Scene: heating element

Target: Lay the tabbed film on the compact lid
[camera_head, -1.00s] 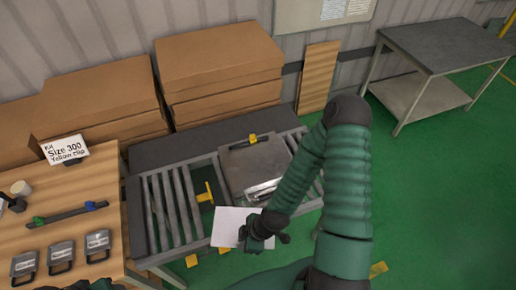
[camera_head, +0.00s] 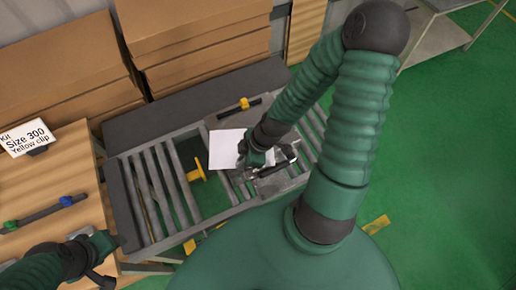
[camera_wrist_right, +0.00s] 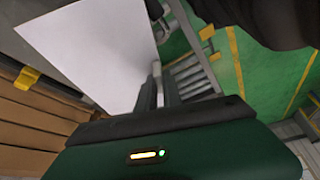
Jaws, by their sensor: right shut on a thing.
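The film, a white sheet (camera_head: 228,148), is held by my right gripper (camera_head: 255,163), shut on its edge. In the head view it overlaps the left part of a grey flat panel (camera_head: 281,108), which I take for the compact lid, on the roller table. I cannot tell whether the sheet touches it. The sheet (camera_wrist_right: 95,45) looks flat in the right wrist view; no tab can be made out. A silvery part (camera_head: 280,165) is partly hidden beside the right gripper. My left gripper (camera_head: 113,260) is over the wooden table's right edge; its opening is unclear.
A bar with a yellow clip (camera_head: 244,104) lies on the panel's far edge. Rollers (camera_head: 152,200) and a yellow bracket (camera_head: 196,170) are to its left. Cardboard boxes (camera_head: 195,45) stand behind. The wooden table (camera_head: 50,175) holds a sign (camera_head: 28,137) and a dark bar (camera_head: 40,214).

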